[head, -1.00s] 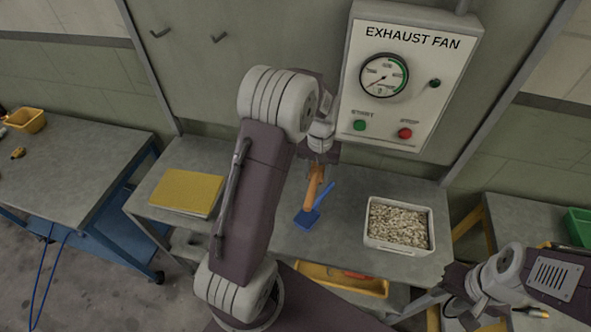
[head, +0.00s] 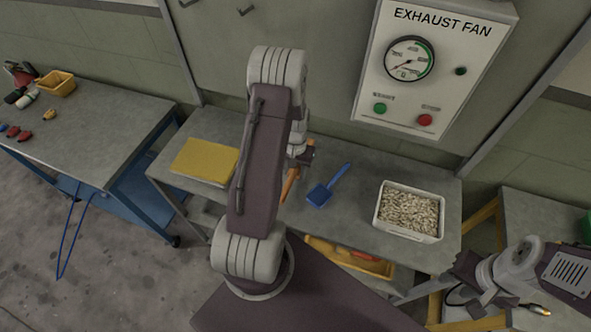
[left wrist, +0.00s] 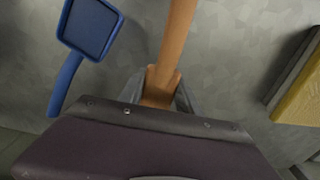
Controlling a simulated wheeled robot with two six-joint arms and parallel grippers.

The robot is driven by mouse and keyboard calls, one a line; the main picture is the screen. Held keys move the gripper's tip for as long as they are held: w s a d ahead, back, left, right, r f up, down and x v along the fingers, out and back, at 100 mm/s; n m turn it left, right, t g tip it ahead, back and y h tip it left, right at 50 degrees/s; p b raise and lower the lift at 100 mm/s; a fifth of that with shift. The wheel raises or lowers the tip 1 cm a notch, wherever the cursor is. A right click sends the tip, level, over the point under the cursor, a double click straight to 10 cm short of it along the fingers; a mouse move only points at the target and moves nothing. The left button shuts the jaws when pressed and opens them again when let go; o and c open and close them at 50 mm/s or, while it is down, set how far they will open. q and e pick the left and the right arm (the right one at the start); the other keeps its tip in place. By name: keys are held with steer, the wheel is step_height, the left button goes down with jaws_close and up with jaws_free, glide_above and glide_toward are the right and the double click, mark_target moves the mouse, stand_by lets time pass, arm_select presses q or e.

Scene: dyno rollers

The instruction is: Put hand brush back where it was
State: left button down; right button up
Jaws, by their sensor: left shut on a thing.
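The hand brush shows as an orange-brown wooden handle (head: 289,186) in the head view, partly hidden behind my left arm. My left gripper (head: 300,160) is shut on it over the grey table, left of the blue dustpan (head: 320,194). In the left wrist view the handle (left wrist: 176,40) runs up out of frame from between the fingers of my left gripper (left wrist: 160,92). The brush's bristles are not visible. The dustpan (left wrist: 90,28) lies on the table apart from the brush. My right gripper (head: 455,295) is low at the right; its fingers are unclear.
A yellow book or folder (head: 206,159) lies at the table's left. A white bin of pale chips (head: 409,211) stands at its right. The exhaust fan panel (head: 432,70) is on the wall behind. A yellow tray (head: 350,258) sits below the tabletop.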

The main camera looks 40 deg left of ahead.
arm_select(q)
steer(key=shift+w+f, duration=0.1)
steer(key=shift+d+f, duration=0.1)
steer(key=c, duration=0.8)
jaws_free()
steer(key=shift+c, duration=0.2)
